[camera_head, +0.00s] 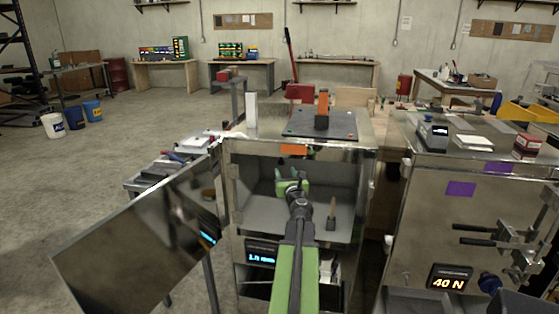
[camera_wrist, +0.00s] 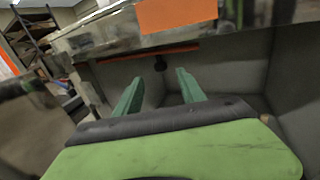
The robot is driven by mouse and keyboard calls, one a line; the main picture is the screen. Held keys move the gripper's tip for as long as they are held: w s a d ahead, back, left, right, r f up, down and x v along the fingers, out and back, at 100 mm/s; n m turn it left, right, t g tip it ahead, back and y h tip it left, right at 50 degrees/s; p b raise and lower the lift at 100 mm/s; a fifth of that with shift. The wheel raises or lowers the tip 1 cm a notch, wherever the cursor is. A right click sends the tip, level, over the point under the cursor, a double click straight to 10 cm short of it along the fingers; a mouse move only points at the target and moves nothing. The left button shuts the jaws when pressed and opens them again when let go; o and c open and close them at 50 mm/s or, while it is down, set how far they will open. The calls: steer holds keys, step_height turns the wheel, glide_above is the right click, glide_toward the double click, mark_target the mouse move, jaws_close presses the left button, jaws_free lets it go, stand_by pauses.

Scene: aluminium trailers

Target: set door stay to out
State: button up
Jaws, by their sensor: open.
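An open metal cabinet (camera_head: 232,178) stands in the middle of the head view. Its shiny door (camera_head: 135,240) is swung wide open to the left. My gripper (camera_head: 291,186) is open and empty, with its green fingers at or inside the cabinet opening. The fingers look apart from both. I cannot tell for sure which part is the door stay.
A small upright handle (camera_head: 331,216) stands on the cabinet floor, right of my gripper. An orange label (camera_head: 294,149) marks the top edge. A dark plate (camera_head: 300,126) lies on top. Another metal unit (camera_head: 425,190) stands at the right.

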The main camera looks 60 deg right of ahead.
steer(key=x, duration=1.3)
jaws_close()
stand_by(0.9)
